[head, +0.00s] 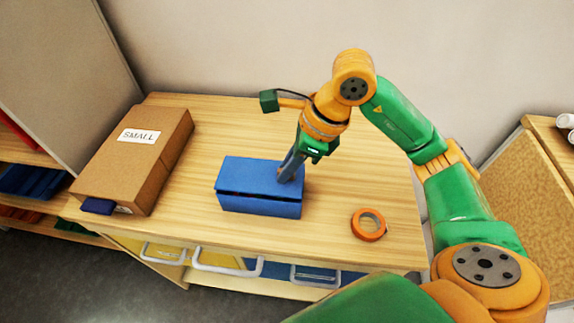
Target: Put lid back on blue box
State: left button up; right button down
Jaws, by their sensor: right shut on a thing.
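The blue box (258,207) stands on the wooden table near its middle. Its blue lid (248,172) lies over the top of the box, roughly lined up with it. A dark line runs between lid and box along the front, so I cannot tell if the lid is fully seated. My right gripper (287,175) points down at the right part of the lid and is shut on it. The fingertips and their exact contact are partly hidden. My left gripper is not in view.
A cardboard box labelled SMALL (150,160) stands at the left of the table (330,225), with a dark blue item (97,206) by its front. An orange tape roll (358,229) lies right of the blue box. Drawers with handles (225,265) are below the front edge.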

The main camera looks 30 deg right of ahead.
jog(key=shift+f, duration=0.15)
dwell(0.5)
jog(key=c, duration=0.8)
grip_release()
jog(key=shift+o, duration=0.3)
jog(key=o, duration=0.4)
jog(key=shift+o, duration=0.2)
notch_tip(320, 180, up, 7)
jog(key=p, duration=0.5)
jog(key=shift+p, duration=0.3)
